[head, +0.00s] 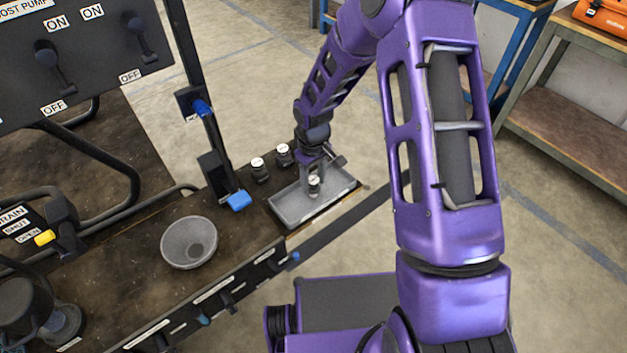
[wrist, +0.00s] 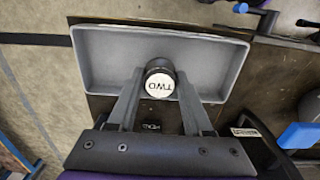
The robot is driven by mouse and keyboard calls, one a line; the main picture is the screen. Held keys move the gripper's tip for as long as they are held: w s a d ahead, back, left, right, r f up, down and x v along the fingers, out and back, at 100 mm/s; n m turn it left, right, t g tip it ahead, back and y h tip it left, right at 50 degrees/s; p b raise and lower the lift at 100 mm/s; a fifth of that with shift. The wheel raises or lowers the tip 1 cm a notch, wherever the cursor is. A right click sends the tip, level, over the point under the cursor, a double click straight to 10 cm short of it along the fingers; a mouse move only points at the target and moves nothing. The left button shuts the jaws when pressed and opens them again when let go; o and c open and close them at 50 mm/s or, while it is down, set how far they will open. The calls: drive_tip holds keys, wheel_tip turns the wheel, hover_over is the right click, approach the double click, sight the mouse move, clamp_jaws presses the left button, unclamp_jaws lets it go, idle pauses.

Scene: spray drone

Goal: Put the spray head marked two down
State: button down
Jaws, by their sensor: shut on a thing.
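The spray head marked two (wrist: 160,84) is a short dark cylinder with a white top that reads TWO in the wrist view. My gripper (wrist: 157,100) is shut on it, one finger on each side. The spray head is over the grey tray (wrist: 110,45), near the tray's edge on my gripper's side. In the head view the spray head (head: 314,183) shows between the fingers of my gripper (head: 314,178), inside the outline of the grey tray (head: 290,212). I cannot tell whether its base touches the tray floor.
Two more white-topped dark spray heads (head: 260,169) (head: 283,154) stand on the bench behind the tray. A grey bowl (head: 176,243) sits on the bench to the left. A post with blue-handled valves (head: 238,200) rises beside the tray. The rest of the tray looks empty.

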sight(314, 180)
drive_tip(key=shift+c, duration=1.6)
unclamp_jaws()
wheel_tip(314, 180, up, 12)
drive_tip(key=p, duration=0.2)
drive_tip(key=shift+r, duration=0.1)
drive_tip(key=shift+s, duration=0.1)
